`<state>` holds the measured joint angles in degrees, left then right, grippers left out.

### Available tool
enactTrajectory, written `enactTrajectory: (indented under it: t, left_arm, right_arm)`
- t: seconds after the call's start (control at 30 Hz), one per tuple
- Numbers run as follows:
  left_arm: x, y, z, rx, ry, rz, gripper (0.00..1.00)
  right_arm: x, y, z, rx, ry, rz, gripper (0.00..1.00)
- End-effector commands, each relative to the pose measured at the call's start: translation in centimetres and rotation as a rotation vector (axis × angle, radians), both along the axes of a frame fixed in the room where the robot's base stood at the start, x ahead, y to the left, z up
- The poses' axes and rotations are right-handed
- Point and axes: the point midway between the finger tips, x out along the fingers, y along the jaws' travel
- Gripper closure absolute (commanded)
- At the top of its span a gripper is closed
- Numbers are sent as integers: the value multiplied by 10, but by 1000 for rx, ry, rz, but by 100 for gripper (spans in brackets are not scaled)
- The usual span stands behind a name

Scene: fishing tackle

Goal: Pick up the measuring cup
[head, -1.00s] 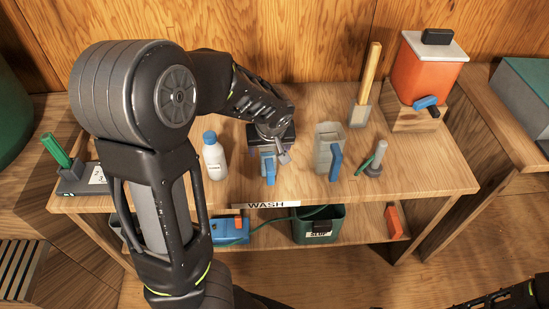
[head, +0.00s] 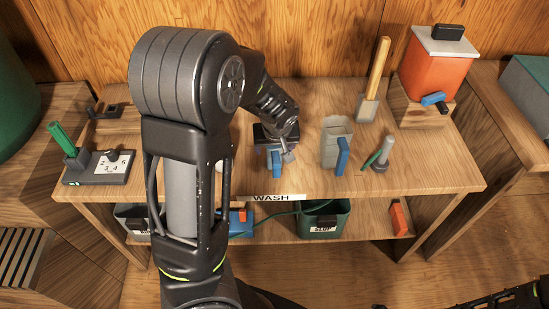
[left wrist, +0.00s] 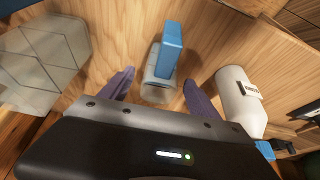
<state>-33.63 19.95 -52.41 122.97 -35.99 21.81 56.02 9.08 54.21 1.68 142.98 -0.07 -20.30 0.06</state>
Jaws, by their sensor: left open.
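A small grey cup with a blue handle (head: 276,160), which I take for the measuring cup, stands on the wooden bench. In the left wrist view the cup (left wrist: 156,88) is between my two purple fingers, its blue handle (left wrist: 171,45) pointing away from my palm. My left gripper (left wrist: 159,78) is open around the cup, with a gap on each side. In the head view the gripper body (head: 275,137) covers part of the cup. A larger clear jug (head: 332,150) with a blue handle stands to its right.
A white bottle (left wrist: 238,98) stands close beside my left gripper, mostly hidden by my arm in the head view. A brush with a long wooden handle (head: 376,75) and an orange container (head: 436,75) stand at the back right. A dark bin (head: 325,222) is below.

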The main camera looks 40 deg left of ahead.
Motion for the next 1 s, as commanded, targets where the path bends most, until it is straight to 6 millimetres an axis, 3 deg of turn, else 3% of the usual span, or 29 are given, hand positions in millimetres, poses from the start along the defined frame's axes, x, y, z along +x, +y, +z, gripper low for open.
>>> enactTrajectory:
  t: [0.1, 0.27, 0.87, 1.0]
  left_arm:
    - [4, 6, -18, 2, 4, 3, 29]
    - [9, 9, -31, 1, 1, 1, 29]
    - [10, 8, -31, 0, 0, -1, 29]
    - [10, 8, -31, 0, 0, -1, 41]
  right_arm:
    - [0, 0, -1, 0, 0, 0, 46]
    - [0, 0, -1, 0, 0, 0, 46]
    - [0, 0, -1, 0, 0, 0, 46]
    - [0, 0, -1, 0, 0, 0, 46]
